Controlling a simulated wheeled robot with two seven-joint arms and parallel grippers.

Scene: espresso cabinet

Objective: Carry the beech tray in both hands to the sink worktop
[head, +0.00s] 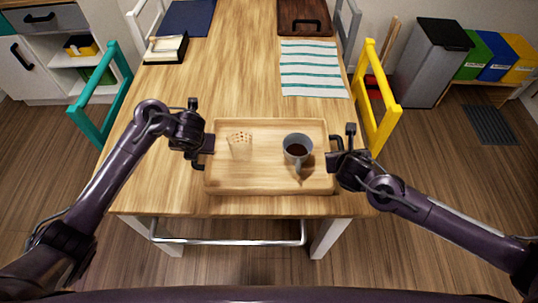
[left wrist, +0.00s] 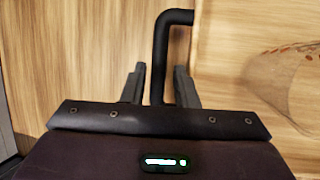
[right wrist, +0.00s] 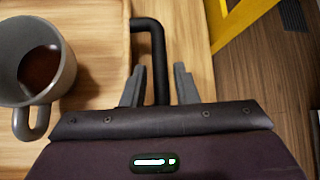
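The beech tray (head: 265,183) lies flat on the wooden table, near its front edge. My left gripper (head: 205,143) is at the tray's left black handle (left wrist: 159,60). Its fingers (left wrist: 159,80) stand on both sides of the bar, with slim gaps showing. My right gripper (head: 336,158) is at the right black handle (right wrist: 158,60). Its fingers (right wrist: 160,80) also straddle the bar with slim gaps. The mug also shows in the right wrist view (right wrist: 62,85).
A striped cloth (head: 313,70), a dark brown tray (head: 304,18), a blue mat (head: 187,18) and a black-and-cream box (head: 166,49) lie farther back. A teal chair (head: 98,85) and a yellow chair (head: 378,100) flank the table. Bins (head: 430,60) stand at right.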

